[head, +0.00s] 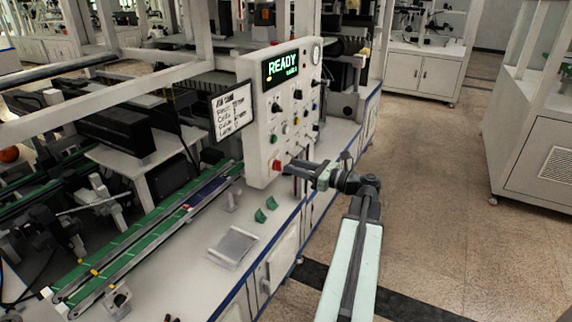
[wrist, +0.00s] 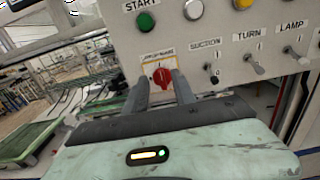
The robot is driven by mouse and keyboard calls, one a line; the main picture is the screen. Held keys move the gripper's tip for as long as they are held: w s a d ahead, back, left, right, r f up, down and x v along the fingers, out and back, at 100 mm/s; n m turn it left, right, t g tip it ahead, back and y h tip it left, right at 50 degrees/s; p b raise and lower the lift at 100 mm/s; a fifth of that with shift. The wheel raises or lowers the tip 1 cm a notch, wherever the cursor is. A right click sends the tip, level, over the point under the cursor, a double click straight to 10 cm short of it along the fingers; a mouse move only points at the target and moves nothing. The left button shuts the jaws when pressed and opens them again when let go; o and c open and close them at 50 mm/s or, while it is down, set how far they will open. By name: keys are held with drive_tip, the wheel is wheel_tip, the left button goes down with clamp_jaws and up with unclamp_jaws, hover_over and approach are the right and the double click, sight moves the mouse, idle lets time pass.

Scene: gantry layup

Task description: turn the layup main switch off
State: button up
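The layup main switch is a red rotary knob (wrist: 162,76) on a yellow plate under a small label, low on the white control panel (wrist: 215,45). In the head view the red knob (head: 277,165) is near the panel's lower edge. My gripper (wrist: 161,84) is open, with one grey finger on each side of the knob in the picture. I cannot tell whether the fingers touch it. In the head view my gripper (head: 297,170) is just right of the knob, in front of the panel. The knob's exact setting is too small to read.
A READY display (head: 282,67) is lit at the panel's top. A green START button (wrist: 146,22) and toggle switches labelled SUCTION (wrist: 212,72), TURN (wrist: 255,64) and LAMP (wrist: 297,56) are close by. A green conveyor (head: 140,235) runs left. Open floor lies to the right.

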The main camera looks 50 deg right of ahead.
sight(278, 166)
drive_tip(key=shift+x, duration=1.85)
clamp_jaws()
